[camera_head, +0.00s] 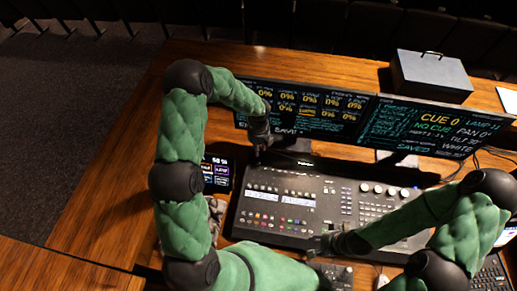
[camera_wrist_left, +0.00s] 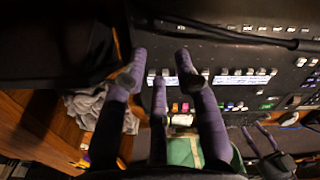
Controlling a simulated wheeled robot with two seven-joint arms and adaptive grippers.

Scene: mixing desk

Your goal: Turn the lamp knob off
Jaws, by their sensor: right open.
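The mixing desk (camera_head: 330,196) is a dark console with buttons, faders and several pale round knobs (camera_head: 378,189) at its upper right. I cannot tell which control is the lamp knob. My left gripper (camera_head: 259,153) is above the console's upper left edge. In the left wrist view its purple-lit fingers (camera_wrist_left: 160,64) are spread and empty, with the console panel (camera_wrist_left: 235,60) beyond them.
Two monitors (camera_head: 374,122) stand behind the console. A small lit touchscreen (camera_head: 216,174) is left of it. A grey box (camera_head: 432,80) sits at the back right. A keyboard (camera_head: 491,274) and a small control unit (camera_head: 333,273) lie in front. The wooden desk (camera_head: 110,190) is bare at left.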

